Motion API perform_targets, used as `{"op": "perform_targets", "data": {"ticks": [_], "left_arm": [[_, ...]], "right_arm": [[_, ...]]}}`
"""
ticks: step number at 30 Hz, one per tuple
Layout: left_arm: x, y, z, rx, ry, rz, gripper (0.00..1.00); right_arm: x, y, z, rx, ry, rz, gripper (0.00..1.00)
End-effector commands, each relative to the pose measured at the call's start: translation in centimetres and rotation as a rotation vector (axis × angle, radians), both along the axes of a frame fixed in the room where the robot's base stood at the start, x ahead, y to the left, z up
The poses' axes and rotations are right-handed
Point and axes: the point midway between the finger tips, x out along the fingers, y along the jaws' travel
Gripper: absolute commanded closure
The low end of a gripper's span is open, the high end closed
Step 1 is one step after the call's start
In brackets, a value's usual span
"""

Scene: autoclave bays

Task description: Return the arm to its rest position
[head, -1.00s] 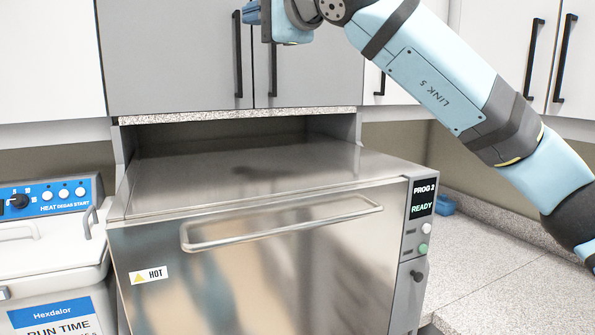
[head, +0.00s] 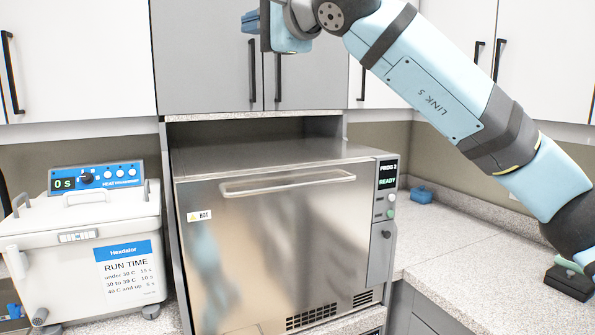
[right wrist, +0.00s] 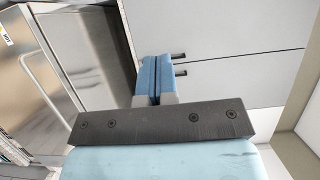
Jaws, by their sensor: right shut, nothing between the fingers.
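My right arm comes in from the right in the head view and is raised across the upper right. My right gripper (head: 251,21) is at the top, in front of the grey cupboard doors and above the autoclave. In the right wrist view its two blue fingers (right wrist: 157,80) are together with nothing between them. The grey cupboard doors (right wrist: 230,50) lie beyond the fingers there. My left gripper is not in view.
A steel autoclave (head: 280,235) with its door closed reads "PROG 2 READY". A white Hexdalor bath (head: 75,220) stands at left, its display showing "0 s". A blue object (head: 421,195) lies on the speckled counter (head: 470,250) at right, which has free room.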

Motion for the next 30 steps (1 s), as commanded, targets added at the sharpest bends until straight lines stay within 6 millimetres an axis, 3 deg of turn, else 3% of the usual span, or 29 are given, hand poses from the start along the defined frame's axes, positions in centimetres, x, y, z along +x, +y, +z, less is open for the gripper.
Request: {"op": "perform_targets", "data": {"ticks": [1,8,16,23,30], "left_arm": [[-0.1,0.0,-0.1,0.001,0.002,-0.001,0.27],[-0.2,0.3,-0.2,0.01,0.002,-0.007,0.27],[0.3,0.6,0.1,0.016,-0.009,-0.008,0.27],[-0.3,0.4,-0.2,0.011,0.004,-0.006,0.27],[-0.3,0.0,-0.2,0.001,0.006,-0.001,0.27]], "right_arm": [[0.4,0.4,-2.3,0.034,0.067,0.044,1.0],[0.4,1.5,-9.1,0.227,0.347,0.233,1.0],[-0.6,1.3,-19.0,0.629,0.843,0.49,1.0],[-1.1,-1.8,-27.6,1.118,1.324,0.66,1.0],[-1.3,-7.1,-37.8,1.716,1.765,0.735,1.0]]}}
